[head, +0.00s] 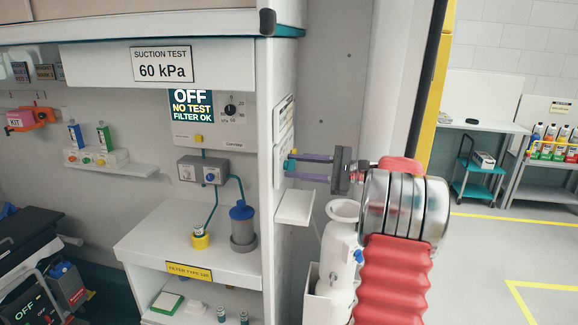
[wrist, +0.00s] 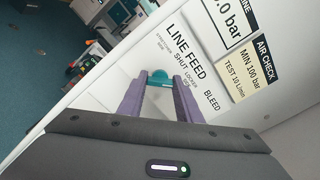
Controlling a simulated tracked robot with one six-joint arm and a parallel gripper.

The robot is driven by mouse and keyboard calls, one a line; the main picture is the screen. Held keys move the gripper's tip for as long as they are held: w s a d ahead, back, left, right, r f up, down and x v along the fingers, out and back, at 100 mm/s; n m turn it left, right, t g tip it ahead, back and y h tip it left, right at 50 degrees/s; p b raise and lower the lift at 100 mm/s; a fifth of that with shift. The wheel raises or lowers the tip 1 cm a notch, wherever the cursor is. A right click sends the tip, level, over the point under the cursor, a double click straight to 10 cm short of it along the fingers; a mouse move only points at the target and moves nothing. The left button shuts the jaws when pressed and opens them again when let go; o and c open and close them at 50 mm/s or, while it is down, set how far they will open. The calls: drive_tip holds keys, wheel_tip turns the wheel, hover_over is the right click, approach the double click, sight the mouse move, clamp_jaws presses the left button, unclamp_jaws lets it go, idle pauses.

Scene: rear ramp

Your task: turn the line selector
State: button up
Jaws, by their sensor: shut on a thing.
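The line selector is a teal knob (wrist: 159,77) on a white panel (wrist: 142,67) in the wrist view. Beside it are the words LINE FEED, with SHUT, BLEED and smaller lettering. In the head view the selector (head: 290,163) is a small teal spot on the side face of the white cabinet. My gripper (head: 291,168) reaches it from the right, its purple fingers level and pointing left. In the wrist view my gripper (wrist: 160,84) is shut on the knob, one finger on each side. The knob's lower part is hidden by the fingers, and its exact pointing direction cannot be told.
A small white shelf (head: 295,207) juts out below the gripper. A white cylinder (head: 342,240) stands under my arm. The AIR CHECK label (wrist: 240,62) is beside the selector. A yellow-edged door post (head: 437,75) rises behind my arm.

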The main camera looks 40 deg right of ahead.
drive_tip(key=shift+d+r, duration=0.1)
drive_tip(key=shift+r, duration=0.1)
drive_tip(key=o, duration=1)
drive_tip(key=shift+f, duration=0.1)
drive_tip(key=shift+o, duration=0.2)
drive_tip(key=shift+s, duration=0.1)
drive_tip(key=v, duration=1.3)
drive_tip(key=shift+s+d, duration=0.15)
drive_tip(key=shift+s, duration=0.05)
